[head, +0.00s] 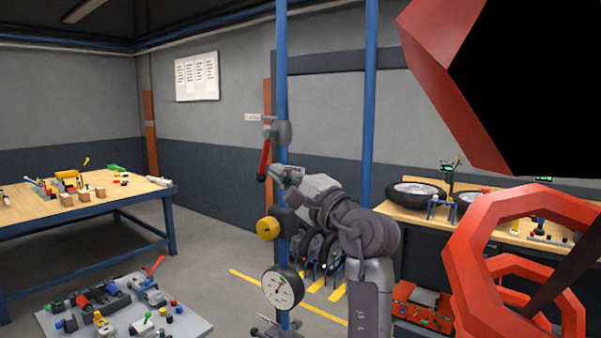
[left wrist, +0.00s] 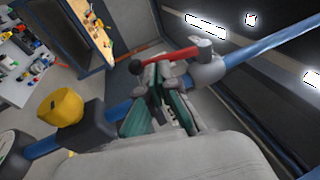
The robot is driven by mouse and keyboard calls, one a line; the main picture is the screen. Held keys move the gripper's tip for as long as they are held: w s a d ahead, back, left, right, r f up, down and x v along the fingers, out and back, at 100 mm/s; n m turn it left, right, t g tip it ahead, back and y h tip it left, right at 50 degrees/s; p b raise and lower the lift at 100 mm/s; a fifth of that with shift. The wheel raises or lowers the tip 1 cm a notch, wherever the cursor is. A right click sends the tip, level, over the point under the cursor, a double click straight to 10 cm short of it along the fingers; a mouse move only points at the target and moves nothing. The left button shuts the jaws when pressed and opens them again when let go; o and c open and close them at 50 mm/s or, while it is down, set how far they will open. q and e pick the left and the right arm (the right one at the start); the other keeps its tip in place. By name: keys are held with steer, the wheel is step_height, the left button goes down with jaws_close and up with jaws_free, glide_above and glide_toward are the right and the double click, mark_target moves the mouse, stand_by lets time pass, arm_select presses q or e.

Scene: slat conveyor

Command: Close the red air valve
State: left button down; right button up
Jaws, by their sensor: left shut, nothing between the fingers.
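The red air valve's lever (head: 264,158) hangs down beside the upright blue pipe (head: 282,80), nearly parallel to it, from the grey valve body (head: 282,132). In the left wrist view the red lever (left wrist: 175,57) runs from the valve body (left wrist: 208,66) to a dark knob (left wrist: 136,66) at its end. My left gripper (head: 284,171) is shut and empty, close to the lever's lower part, also seen in the left wrist view (left wrist: 160,78). I cannot tell whether the fingertips touch the lever. My right gripper is not in view.
Lower on the pipe are a yellow knob (head: 268,229) and a round gauge (head: 282,287). A workbench (head: 40,231) with tools stands at left. A grey tabletop (head: 195,327) with small parts is at lower left. Another bench with wheels (head: 415,195) is behind at right.

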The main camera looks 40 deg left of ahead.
mark_target(266, 157)
arm_select(q)
steer(key=shift+p+x, duration=0.45)
steer(key=shift+x, duration=0.85)
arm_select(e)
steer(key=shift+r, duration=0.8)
arm_select(q)
steer(key=shift+f, duration=0.1)
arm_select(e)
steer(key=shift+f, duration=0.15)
